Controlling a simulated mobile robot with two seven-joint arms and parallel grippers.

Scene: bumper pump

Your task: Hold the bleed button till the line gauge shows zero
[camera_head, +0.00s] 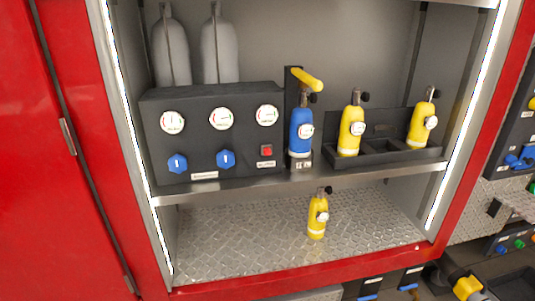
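The bleed button looks to be the small red square button (266,151) on the right of the dark control panel (240,175). Three round white gauges sit along the panel's top: a left gauge (172,122), a middle gauge (221,119) and a right gauge (267,115). Their needles and labels are too small to read, so I cannot tell which is the line gauge. Two blue knobs, a left one (177,163) and a middle one (225,159), sit below the gauges. Neither of my grippers shows in the head view, and nothing visible touches the button.
A blue cylinder (300,133) stands right of the panel under a yellow lever (307,79). Two yellow cylinders (351,130) (422,125) stand in a black rack (384,150). Another yellow cylinder (318,216) stands on the lower metal floor (250,228). A red door (60,200) is at left.

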